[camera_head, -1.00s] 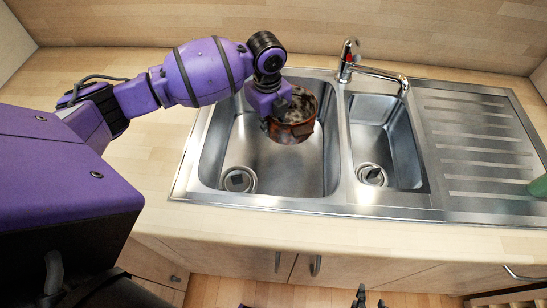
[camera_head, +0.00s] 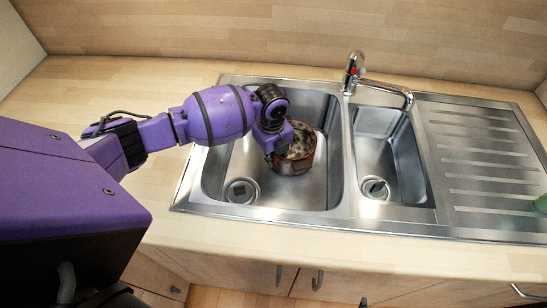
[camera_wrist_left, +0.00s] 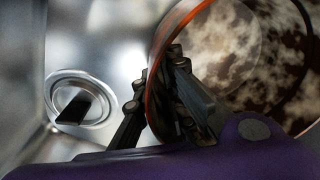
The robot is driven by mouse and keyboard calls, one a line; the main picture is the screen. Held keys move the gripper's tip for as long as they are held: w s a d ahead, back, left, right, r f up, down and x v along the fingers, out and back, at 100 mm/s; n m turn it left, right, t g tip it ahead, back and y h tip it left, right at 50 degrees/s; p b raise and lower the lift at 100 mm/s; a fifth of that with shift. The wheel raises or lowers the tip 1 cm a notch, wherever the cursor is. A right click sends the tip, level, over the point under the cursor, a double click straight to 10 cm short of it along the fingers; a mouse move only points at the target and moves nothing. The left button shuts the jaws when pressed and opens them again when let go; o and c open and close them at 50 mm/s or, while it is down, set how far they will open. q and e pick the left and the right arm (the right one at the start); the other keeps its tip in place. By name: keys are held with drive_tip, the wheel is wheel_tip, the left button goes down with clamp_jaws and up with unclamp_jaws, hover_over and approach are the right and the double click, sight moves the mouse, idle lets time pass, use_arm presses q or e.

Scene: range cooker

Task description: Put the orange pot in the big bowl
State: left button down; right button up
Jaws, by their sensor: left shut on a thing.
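The orange-brown pot (camera_head: 305,160) with a mottled inside is within the big bowl (camera_head: 225,165), the large left basin of the steel sink. My left gripper (camera_head: 279,158) reaches down into this bowl and is shut on the pot's left wall. In the left wrist view the gripper's dark fingers (camera_wrist_left: 165,105) straddle the rim of the pot (camera_wrist_left: 240,60), and the bowl's drain (camera_wrist_left: 82,100) shows to the left. I cannot tell whether the pot touches the bowl's floor. A dark tip at the bottom edge, perhaps my right gripper (camera_head: 363,302), is barely visible.
A smaller basin (camera_head: 385,165) lies to the right, with a ribbed drainboard (camera_head: 485,165) beyond it. The tap (camera_head: 355,75) stands behind the divider, its spout over the small basin.

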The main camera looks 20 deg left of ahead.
use_arm(q)
drive_tip(key=shift+f, duration=0.1)
drive_tip(key=c, duration=1.8)
unclamp_jaws()
wheel_tip(320, 180, up, 12)
drive_tip(key=shift+s+r+p, duration=0.15)
drive_tip(key=shift+p, duration=0.15)
